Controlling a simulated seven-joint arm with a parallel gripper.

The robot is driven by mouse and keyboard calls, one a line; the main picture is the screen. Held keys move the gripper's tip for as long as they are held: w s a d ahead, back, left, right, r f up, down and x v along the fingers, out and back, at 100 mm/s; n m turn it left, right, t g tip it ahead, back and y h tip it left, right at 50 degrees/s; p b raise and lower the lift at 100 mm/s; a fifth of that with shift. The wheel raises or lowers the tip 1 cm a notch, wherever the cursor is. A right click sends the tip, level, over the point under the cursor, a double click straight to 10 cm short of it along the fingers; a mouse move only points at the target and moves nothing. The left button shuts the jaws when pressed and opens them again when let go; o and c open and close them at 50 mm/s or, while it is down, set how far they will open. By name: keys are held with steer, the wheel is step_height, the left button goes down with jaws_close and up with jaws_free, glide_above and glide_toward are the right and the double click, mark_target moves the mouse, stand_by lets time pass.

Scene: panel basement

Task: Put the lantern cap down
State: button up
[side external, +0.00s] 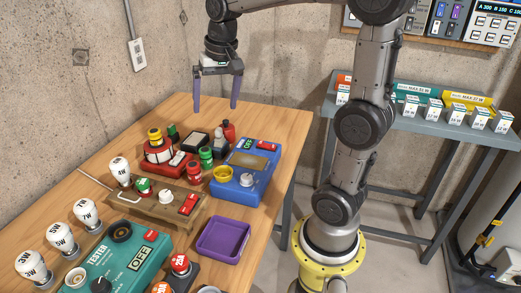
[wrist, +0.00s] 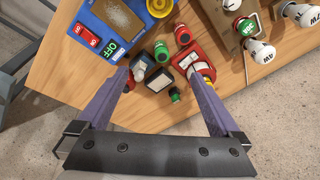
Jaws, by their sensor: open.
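My gripper (side external: 215,112) is open and empty, pointing down above the far part of the wooden table in the side view. Its purple fingers also spread apart in the wrist view (wrist: 158,76). A yellow ring-shaped piece (side external: 222,174) is at the blue unit (side external: 236,188) and shows in the wrist view (wrist: 160,84). I cannot tell for certain which piece is the lantern cap. Nothing is between the fingertips.
Small red (side external: 229,130) and green (side external: 206,155) pieces crowd the table's far half. A wooden box (side external: 155,205), a teal tester (side external: 125,262) and white bulbs stand nearer. A purple tray (side external: 224,239) lies at the right front. The table's far right corner (side external: 285,118) is bare.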

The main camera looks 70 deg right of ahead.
steer(key=s+a+f+n+t, duration=0.3)
steer(key=s+a+n, duration=0.6)
steer(key=s, duration=0.6)
steer(key=a, duration=0.2)
steer(key=shift+s+a+f+n+y, duration=0.25)
steer(key=shift+a+f+n+y, duration=0.05)
steer(key=shift+f+y, duration=0.1)
